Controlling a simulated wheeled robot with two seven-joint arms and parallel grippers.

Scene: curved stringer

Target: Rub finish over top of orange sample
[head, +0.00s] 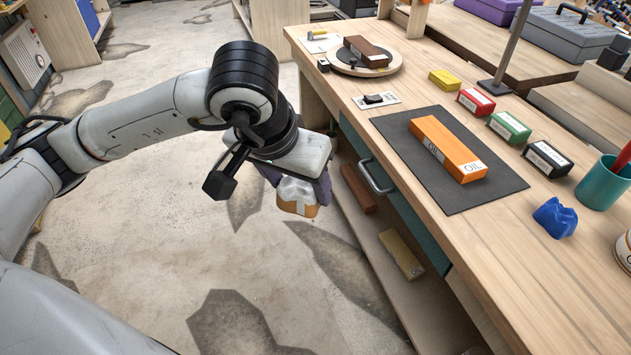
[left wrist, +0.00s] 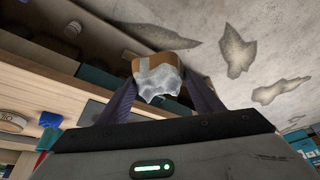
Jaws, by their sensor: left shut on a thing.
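The orange sample (head: 447,149), a long block marked OIL, lies flat on a dark mat (head: 394,129) on the workbench. My left gripper (head: 297,192) is shut on a tan block with a whitish crumpled cloth over it (head: 299,197). It hangs over the floor, left of the bench's front edge and apart from the orange sample. In the left wrist view the cloth-covered block (left wrist: 157,76) sits between the two dark fingers. My right gripper is in neither view.
Yellow, red (head: 475,102), green (head: 509,127) and black (head: 547,158) blocks line the bench behind the mat. A blue crumpled cloth (head: 555,218) and a teal cup (head: 601,184) stand at right. A brown block (head: 367,51) rests on a round board. A drawer handle (head: 376,177) juts from the bench front.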

